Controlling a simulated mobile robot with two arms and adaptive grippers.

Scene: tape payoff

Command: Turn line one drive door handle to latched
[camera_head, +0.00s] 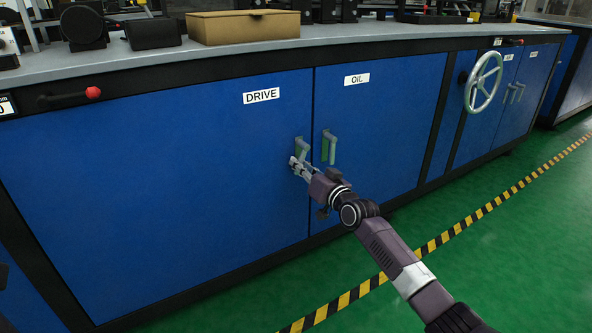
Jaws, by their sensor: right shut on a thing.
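The drive door (190,190) is a blue panel with a white DRIVE label (261,96), and it looks closed. Its handle (301,149) is a small grey-green lever near the door's right edge. My right gripper (297,165) reaches in from the lower right and is shut on the lower part of this handle. The fingers partly hide the handle, so its exact angle is hard to tell. My left gripper is not in view.
The oil door (370,130) with its own handle (328,148) is just right of the drive handle. A grey handwheel (484,82) sits farther right. A cardboard box (243,27) stands on the bench top. The green floor has a yellow-black stripe (440,240).

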